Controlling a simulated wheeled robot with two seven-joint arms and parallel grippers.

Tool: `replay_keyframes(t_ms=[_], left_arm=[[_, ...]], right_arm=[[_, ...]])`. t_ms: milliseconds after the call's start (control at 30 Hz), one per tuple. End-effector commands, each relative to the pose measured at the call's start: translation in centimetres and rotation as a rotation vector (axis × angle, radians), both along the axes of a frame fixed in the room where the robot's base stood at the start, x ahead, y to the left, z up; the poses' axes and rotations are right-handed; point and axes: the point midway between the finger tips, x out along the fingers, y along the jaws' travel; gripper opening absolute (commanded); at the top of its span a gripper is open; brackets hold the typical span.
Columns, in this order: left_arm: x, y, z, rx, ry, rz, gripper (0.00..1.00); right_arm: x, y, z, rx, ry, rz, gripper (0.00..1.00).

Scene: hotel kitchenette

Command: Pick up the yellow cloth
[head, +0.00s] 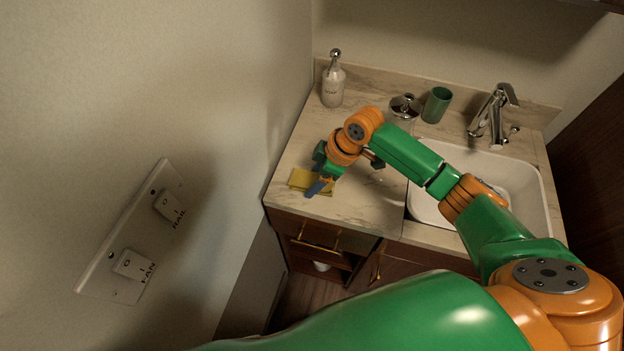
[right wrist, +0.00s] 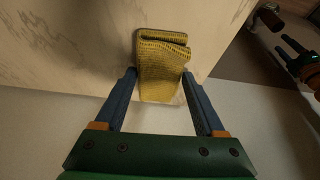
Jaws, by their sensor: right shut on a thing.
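The yellow cloth (head: 300,179) is at the front left of the marble counter, by its front edge. In the right wrist view the folded, textured cloth (right wrist: 162,60) lies between the two blue fingers of my right gripper (right wrist: 160,74). My right gripper (head: 319,181) is shut on it, with a finger at each side. Whether the cloth still touches the counter is unclear. My left gripper (right wrist: 291,52) shows small and dark at the right of the right wrist view; its jaw opening is unclear. It is not in the head view.
A soap bottle (head: 333,82), a metal-topped jar (head: 403,108) and a green cup (head: 436,104) stand along the counter's back. A sink (head: 535,190) with a faucet (head: 492,115) is on the right. A wall with a switch plate (head: 106,273) borders the left.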

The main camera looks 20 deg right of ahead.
Motion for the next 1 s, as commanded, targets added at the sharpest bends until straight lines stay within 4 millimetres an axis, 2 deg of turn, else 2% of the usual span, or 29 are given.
replay_keyframes(t_ms=[167, 233, 500, 600, 700, 900, 933, 1000], left_arm=[[0.0, 0.0, 0.0, 0.000, 0.000, 0.000, 0.50], [0.0, 0.0, -0.1, 0.000, 0.000, 0.000, 0.50], [0.0, 0.0, -0.7, 0.000, 0.000, 0.000, 0.50], [0.0, 0.0, -0.8, 0.000, 0.001, 0.000, 0.50], [0.0, 0.0, -0.8, 0.000, 0.001, 0.000, 0.50], [0.0, 0.0, -0.8, 0.000, 0.001, 0.000, 0.50], [0.0, 0.0, -0.8, 0.000, 0.001, 0.000, 0.50], [0.0, 0.0, -0.8, 0.000, 0.001, 0.000, 0.50]], right_arm=[[0.0, 0.0, 0.1, 0.001, -0.001, 0.000, 0.18], [0.1, 0.0, 0.7, 0.001, -0.003, 0.000, 0.18], [0.1, 0.0, 7.5, 0.001, -0.006, 0.000, 0.18], [0.1, 0.0, 9.2, 0.002, -0.003, -0.001, 0.18], [0.0, 0.0, 10.0, 0.002, -0.001, 0.000, 0.18], [0.0, 0.0, 10.1, 0.002, 0.001, 0.001, 0.18], [0.0, 0.0, 10.1, 0.002, 0.001, 0.001, 0.66], [0.0, 0.0, 10.1, 0.001, 0.000, 0.000, 0.47]])
